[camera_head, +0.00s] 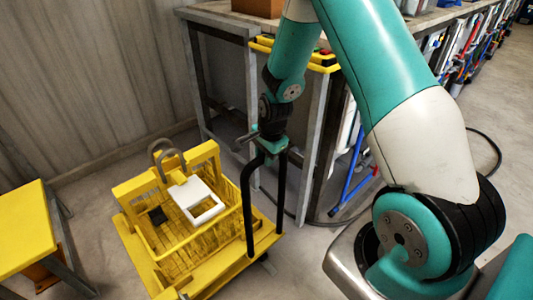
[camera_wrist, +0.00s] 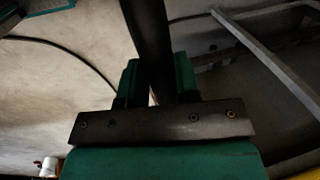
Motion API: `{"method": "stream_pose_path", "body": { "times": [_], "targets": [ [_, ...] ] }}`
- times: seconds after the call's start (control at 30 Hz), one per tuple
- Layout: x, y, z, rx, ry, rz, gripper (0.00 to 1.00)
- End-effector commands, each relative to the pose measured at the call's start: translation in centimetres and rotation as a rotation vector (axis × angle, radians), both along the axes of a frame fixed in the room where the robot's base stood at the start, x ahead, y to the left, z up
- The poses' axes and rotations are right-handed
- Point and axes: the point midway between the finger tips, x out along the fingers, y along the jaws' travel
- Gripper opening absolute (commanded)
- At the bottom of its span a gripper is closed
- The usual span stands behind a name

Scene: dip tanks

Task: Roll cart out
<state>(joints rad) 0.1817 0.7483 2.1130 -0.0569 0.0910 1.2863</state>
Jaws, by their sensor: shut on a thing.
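The yellow cart (camera_head: 205,280) stands on the floor at the lower middle of the head view. Its black handle (camera_head: 249,212) rises at its right side as an upright loop. My gripper (camera_head: 272,146) is shut on the top of this handle. In the wrist view the dark handle bar (camera_wrist: 148,40) runs between the two green fingers of my gripper (camera_wrist: 157,80). On the cart sits a yellow slatted basket (camera_head: 160,240) with a grey hooked loop (camera_head: 167,158). A white frame-shaped piece (camera_head: 197,200) and a small black piece (camera_head: 157,216) lie in the basket.
A workbench (camera_head: 222,22) with grey legs stands behind and right of the cart. A yellow-edged tray (camera_head: 325,62) is on it. A yellow table (camera_head: 22,228) stands at left. A black cable (camera_head: 488,140) lies on the floor at right. Open floor lies farther right.

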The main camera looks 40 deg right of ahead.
Motion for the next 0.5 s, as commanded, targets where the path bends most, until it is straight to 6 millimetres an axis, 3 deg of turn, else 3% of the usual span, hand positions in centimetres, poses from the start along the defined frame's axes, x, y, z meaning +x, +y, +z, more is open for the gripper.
{"method": "stream_pose_path", "body": {
  "times": [0.23,0.27,0.33,0.5],
  "targets": [
    [-0.05,0.02,-0.06,0.001,0.002,0.001,0.00],
    [-0.05,0.04,-0.05,0.001,0.002,0.001,0.36],
    [-0.04,0.04,-0.05,0.001,0.002,0.001,0.52],
    [-0.01,0.08,-0.02,0.001,0.001,0.001,0.55]
  ]
}}
